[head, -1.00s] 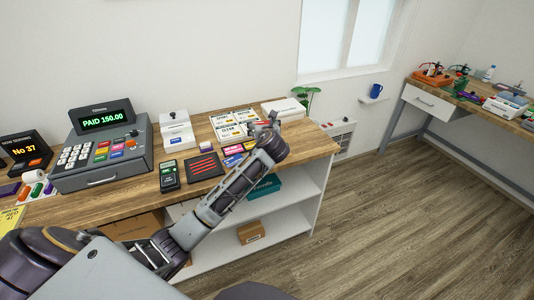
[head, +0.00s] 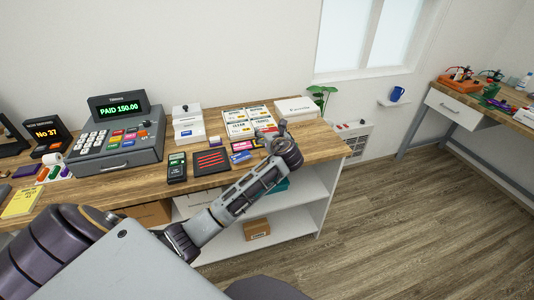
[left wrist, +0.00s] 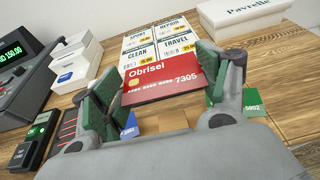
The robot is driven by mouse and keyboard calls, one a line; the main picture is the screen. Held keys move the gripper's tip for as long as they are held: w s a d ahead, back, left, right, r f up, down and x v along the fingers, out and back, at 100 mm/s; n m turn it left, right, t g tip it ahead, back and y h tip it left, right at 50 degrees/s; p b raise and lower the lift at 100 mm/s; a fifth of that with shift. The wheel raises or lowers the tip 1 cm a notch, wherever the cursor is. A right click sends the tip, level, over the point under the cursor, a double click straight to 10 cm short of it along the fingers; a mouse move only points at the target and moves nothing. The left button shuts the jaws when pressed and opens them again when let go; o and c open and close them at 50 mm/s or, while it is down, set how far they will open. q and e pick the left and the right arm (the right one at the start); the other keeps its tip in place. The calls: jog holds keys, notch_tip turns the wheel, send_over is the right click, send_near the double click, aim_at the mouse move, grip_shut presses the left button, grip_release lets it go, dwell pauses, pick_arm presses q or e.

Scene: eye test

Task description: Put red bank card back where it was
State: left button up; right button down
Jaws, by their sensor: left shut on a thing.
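The red bank card (left wrist: 160,78), marked Obrisel 7305, is between the fingers of my left gripper (left wrist: 165,90) in the left wrist view. The gripper is shut on it. In the head view my left gripper (head: 270,136) is over the right part of the wooden counter (head: 325,146), in front of the price cards; the red card cannot be made out there. A blue card (left wrist: 127,125) and a green card (left wrist: 252,101) lie near the fingers in the left wrist view. A pink card (head: 244,146) lies left of the gripper. My right gripper is out of view.
A cash register (head: 120,140) reading PAID 150.00 stands on the left. A card terminal (head: 176,167) and a black tray with red stripes (head: 211,161) lie before the price cards (head: 240,122). A white box (head: 297,107) stands at the back right.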

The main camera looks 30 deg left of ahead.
aim_at(267, 155)
pick_arm(q)
jog(key=shift+s+a+f, duration=0.2)
jog(key=shift+s+a, duration=0.1)
jog(key=shift+s, duration=0.1)
jog(key=shift+f, duration=3.15)
jog(key=shift+f, duration=1.85)
jog(key=shift+f, duration=0.1)
jog(key=o, duration=0.7)
jog(key=shift+c, duration=0.2)
